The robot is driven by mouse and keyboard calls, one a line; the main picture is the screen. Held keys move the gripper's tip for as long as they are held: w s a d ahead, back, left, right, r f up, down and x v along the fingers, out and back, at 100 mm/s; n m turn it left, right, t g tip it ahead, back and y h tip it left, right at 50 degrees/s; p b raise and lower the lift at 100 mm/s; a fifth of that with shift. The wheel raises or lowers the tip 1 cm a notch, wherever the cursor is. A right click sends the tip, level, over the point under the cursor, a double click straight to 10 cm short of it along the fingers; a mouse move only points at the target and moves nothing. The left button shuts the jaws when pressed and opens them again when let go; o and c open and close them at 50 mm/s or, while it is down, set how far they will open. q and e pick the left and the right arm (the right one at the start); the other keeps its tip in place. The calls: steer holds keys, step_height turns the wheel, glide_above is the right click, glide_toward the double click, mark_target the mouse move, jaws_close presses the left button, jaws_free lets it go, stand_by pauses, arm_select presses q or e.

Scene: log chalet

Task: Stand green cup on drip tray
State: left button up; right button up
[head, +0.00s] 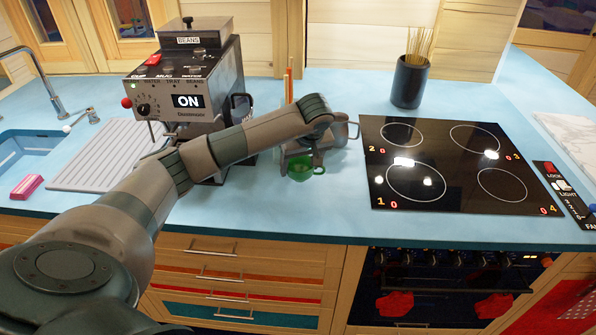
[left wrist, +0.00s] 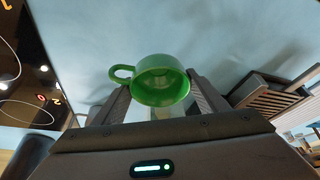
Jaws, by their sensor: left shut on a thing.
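The green cup (head: 300,168) is between the fingers of my left gripper (head: 299,152), low over the blue counter in the head view. Its handle points right there. In the left wrist view the green cup (left wrist: 161,80) sits between both fingers of the left gripper (left wrist: 164,88), its handle to the left. I cannot tell whether it touches the counter. The drip tray (left wrist: 264,102) shows as a slatted dark box at the right of the left wrist view, apart from the cup. In the head view my arm hides most of it. My right gripper is not in view.
The coffee machine (head: 190,85), showing ON, stands left of the cup behind my arm. A black hob (head: 447,165) lies to the right. A dark pot of sticks (head: 410,80) stands at the back. A ridged drainboard (head: 105,160) and pink sponge (head: 27,187) are left.

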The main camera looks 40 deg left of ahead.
arm_select(q)
steer(key=shift+a+f, duration=0.25)
steer(key=shift+a, duration=0.15)
steer(key=shift+f, duration=0.1)
steer(key=shift+f+p, duration=0.2)
steer(key=shift+p, duration=0.1)
step_height(320, 180, down, 3)
steer(key=shift+r+p, duration=0.15)
steer(key=shift+p, duration=0.65)
steer(key=shift+f, duration=0.35)
steer(key=shift+f, duration=0.1)
